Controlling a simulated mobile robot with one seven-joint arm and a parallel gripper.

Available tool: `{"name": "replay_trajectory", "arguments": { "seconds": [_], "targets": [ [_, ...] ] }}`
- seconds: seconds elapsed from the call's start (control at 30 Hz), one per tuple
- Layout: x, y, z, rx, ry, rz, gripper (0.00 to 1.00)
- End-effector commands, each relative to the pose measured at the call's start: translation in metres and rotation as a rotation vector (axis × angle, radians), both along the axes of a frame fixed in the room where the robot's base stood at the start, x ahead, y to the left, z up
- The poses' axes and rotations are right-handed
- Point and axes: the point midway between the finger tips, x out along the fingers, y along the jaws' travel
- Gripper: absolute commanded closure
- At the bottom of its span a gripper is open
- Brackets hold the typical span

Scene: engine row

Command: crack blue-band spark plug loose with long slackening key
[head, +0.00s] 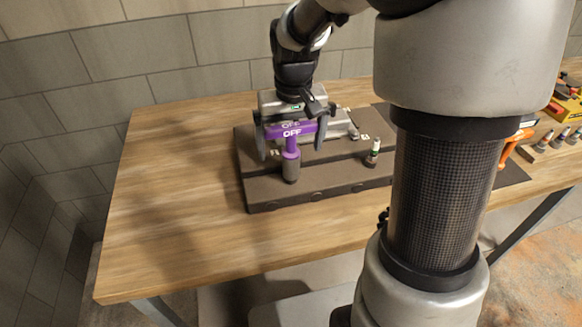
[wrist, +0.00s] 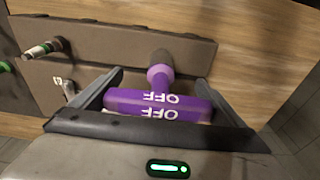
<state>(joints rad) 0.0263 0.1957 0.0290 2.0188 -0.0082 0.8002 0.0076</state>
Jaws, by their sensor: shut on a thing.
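A purple T-handled key marked OFF (head: 290,147) stands upright over the left front part of the dark engine block (head: 330,184). Its grey socket end reaches down to the block top. No blue band shows; any plug under the socket is hidden. My gripper (head: 291,138) is shut on the key's crossbar, with one finger at each end. In the wrist view the purple crossbar (wrist: 150,105) lies between the fingers, and the shaft runs away to the dark socket (wrist: 160,58).
A pale plug with a green band (head: 373,152) stands on the block to the right of the key. An orange-handled tool (head: 512,145) and a yellow box (head: 569,100) lie further right. The wooden table (head: 165,200) is clear on the left.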

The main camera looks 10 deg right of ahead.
Motion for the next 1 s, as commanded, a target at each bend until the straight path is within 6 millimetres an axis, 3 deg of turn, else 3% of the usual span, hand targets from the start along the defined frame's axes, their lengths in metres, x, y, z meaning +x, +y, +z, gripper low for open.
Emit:
{"name": "replay_trajectory", "arguments": {
  "seconds": [1.0],
  "targets": [
    [-0.0043,0.0000,0.0014,0.000,-0.003,0.000,0.33]
  ]
}}
